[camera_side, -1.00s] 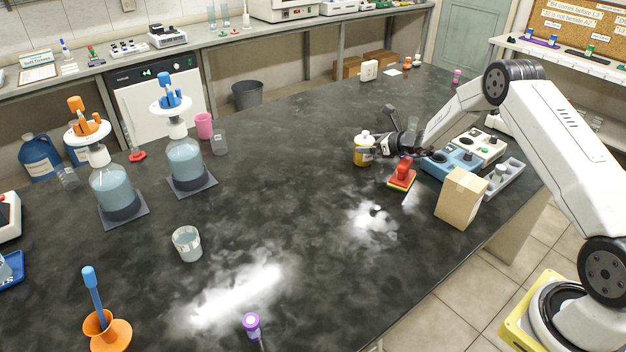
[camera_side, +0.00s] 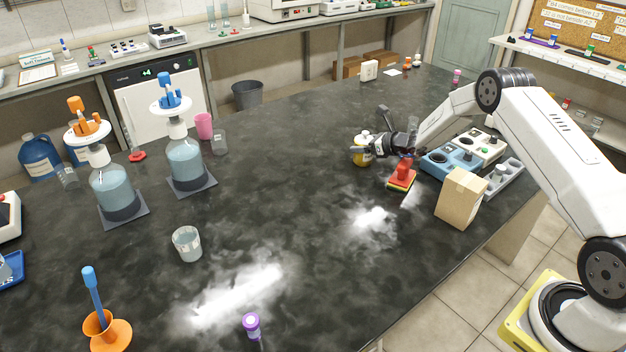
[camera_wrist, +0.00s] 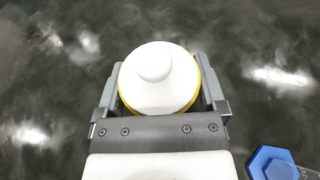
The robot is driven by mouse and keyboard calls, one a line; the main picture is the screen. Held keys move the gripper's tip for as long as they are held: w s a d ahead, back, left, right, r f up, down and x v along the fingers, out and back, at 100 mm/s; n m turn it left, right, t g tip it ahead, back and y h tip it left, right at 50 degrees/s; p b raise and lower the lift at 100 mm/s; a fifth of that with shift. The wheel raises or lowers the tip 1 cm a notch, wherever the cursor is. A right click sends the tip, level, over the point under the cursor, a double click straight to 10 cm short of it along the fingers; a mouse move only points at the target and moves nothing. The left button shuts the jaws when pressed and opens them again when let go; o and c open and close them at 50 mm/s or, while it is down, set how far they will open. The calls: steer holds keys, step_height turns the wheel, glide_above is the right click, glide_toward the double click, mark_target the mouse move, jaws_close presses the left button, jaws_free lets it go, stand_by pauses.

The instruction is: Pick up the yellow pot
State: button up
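The yellow pot (camera_side: 361,159) stands on the dark bench with its white cap up, partly hidden by my gripper (camera_side: 366,149). In the wrist view the pot's round white cap (camera_wrist: 160,80) and a thin yellow rim sit between the two grey fingers of my gripper (camera_wrist: 159,70). One finger is on each side of the pot. A narrow gap seems to remain beside it, so the fingers look open around it. Whether either finger touches the pot's lower body is hidden. The pot appears upright on the bench.
A red-handled block (camera_side: 402,176) stands close on the near right. A blue hexagonal top (camera_wrist: 272,163) shows at the wrist view's lower right. The bench left of the pot is clear.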

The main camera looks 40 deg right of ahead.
steer(key=c, duration=0.4)
steer(key=shift+r, duration=0.25)
steer(key=shift+r, duration=0.5)
steer(key=shift+s+a+r, duration=0.6)
steer(key=shift+s+r, duration=1.35)
steer(key=shift+s, duration=0.3)
steer(key=shift+s+a+r, duration=0.6)
steer(key=shift+s+r, duration=1.3)
steer(key=shift+s, duration=0.35)
steer(key=shift+s+a+r, duration=0.6)
steer(key=shift+s+r, duration=1.35)
steer(key=shift+s, duration=0.3)
